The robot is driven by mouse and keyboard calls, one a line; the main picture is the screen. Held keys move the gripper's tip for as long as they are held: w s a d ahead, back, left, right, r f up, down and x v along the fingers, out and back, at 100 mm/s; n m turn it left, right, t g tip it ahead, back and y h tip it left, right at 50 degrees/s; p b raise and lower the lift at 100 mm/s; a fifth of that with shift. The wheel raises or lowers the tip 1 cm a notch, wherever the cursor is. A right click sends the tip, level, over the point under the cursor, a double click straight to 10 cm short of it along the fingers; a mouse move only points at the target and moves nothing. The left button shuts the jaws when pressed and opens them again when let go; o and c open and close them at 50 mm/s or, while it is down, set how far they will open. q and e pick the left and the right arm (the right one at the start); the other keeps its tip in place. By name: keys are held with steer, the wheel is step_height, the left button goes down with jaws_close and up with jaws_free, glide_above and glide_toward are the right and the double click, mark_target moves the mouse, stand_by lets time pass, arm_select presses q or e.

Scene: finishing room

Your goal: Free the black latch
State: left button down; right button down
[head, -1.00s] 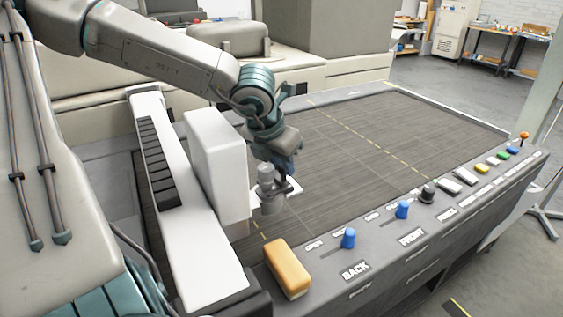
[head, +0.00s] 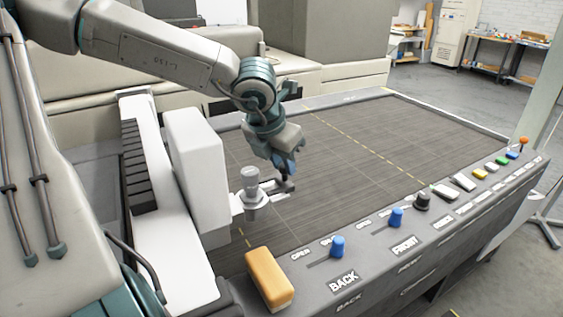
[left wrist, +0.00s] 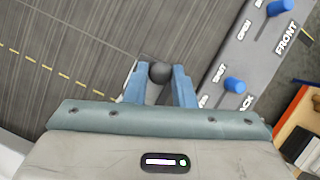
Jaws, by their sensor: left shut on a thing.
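My left gripper (head: 284,178) points down over the dark bed, just right of a grey cylinder (head: 251,190) on the white carriage's bracket. In the left wrist view its two blue fingers (left wrist: 160,84) close around a dark round knob (left wrist: 160,72), which appears to be the black latch's end. In the head view the black latch (head: 279,188) is a short dark bar beside the cylinder, partly hidden by the fingers. My right gripper is not in view.
The tall white carriage (head: 197,175) stands left of the gripper. A front panel carries an orange block (head: 268,278), blue knobs (head: 338,247) and several coloured buttons. The dark slatted bed (head: 370,150) is clear to the right.

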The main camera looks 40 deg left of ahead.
mark_target(273, 190)
arm_select(q)
steer(key=c, duration=1.4)
jaws_free()
steer(key=shift+w, duration=0.1)
steer(key=shift+c, duration=0.2)
steer(key=shift+o, duration=1.2)
steer(key=shift+w+d, duration=0.15)
steer(key=shift+w, duration=0.05)
steer(key=shift+s+r, duration=0.25)
steer(key=shift+r, duration=0.25)
steer(key=v, duration=0.9)
steer(key=shift+r, duration=0.35)
steer(key=shift+d, duration=0.1)
